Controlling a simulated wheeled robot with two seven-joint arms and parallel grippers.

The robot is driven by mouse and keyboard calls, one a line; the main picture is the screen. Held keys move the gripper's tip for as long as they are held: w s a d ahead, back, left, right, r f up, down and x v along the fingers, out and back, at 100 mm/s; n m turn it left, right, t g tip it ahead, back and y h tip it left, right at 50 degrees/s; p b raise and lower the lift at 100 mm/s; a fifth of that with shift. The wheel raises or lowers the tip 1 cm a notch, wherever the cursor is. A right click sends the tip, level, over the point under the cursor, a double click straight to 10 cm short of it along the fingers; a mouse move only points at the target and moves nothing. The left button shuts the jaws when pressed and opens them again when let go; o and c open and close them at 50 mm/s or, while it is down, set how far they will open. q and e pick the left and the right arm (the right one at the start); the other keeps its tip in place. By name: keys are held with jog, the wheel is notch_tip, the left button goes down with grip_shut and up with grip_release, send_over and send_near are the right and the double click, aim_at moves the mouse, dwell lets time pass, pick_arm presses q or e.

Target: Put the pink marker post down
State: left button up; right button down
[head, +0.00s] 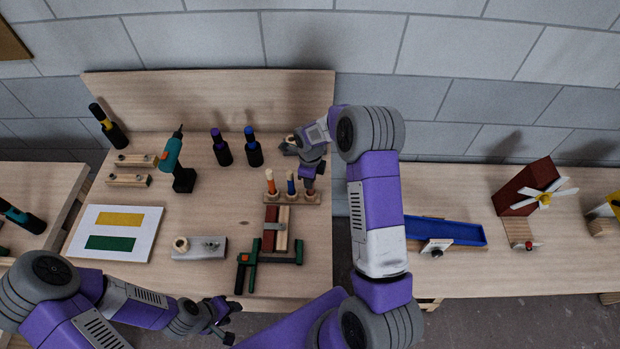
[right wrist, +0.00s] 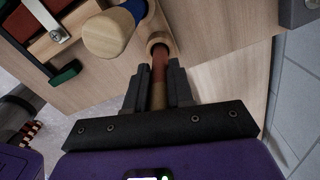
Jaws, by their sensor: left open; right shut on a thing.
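The pink marker post (head: 309,186) looks dull reddish in the head view and stands upright at the right end of a small wooden rack (head: 303,199). My right gripper (head: 309,172) is shut on it from above. My left gripper (head: 224,322) is open and empty, low in front of the bench.
A blue-banded post (head: 291,184) and an orange one (head: 270,183) stand close by to the left in the rack. Clamped red and pale battens (head: 276,229) lie just in front. A drill (head: 174,157) and dark bottles (head: 252,150) stand behind and left. The bench's right edge is near.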

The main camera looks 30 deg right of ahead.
jog(key=shift+f, duration=0.2)
jog(key=c, duration=1)
grip_release()
jog(key=shift+r, duration=0.15)
notch_tip(320, 180, up, 12)
jog(key=shift+r, duration=0.1)
jog(key=shift+s, duration=0.1)
